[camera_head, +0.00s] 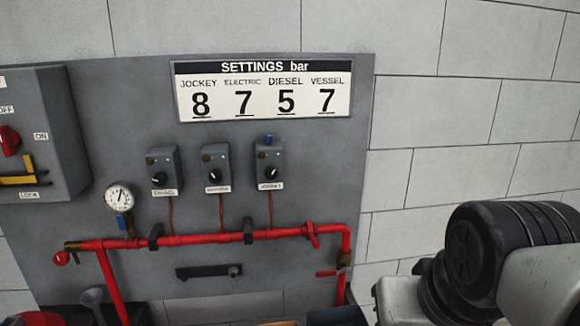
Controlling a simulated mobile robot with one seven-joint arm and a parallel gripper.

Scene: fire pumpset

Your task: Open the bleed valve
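A red pipe (200,239) runs across the grey panel and turns down at the right. No part is labelled as the bleed valve, so I cannot tell which fitting it is. A brass fitting with a round red knob (60,258) sits at the pipe's left end. A blue-handled valve (123,223) sits below the pressure gauge (119,197). A red handle (311,235) is on the pipe's right part. A red lever (327,273) lies beside a brass fitting on the right downpipe. My gripper is not visible; part of my arm fills the lower right.
Three grey switch boxes (216,169) with thin copper lines stand above the pipe. A black bar handle (208,271) is below it. A grey control box (40,135) with a red knob is at left. The block wall (440,120) at right is bare.

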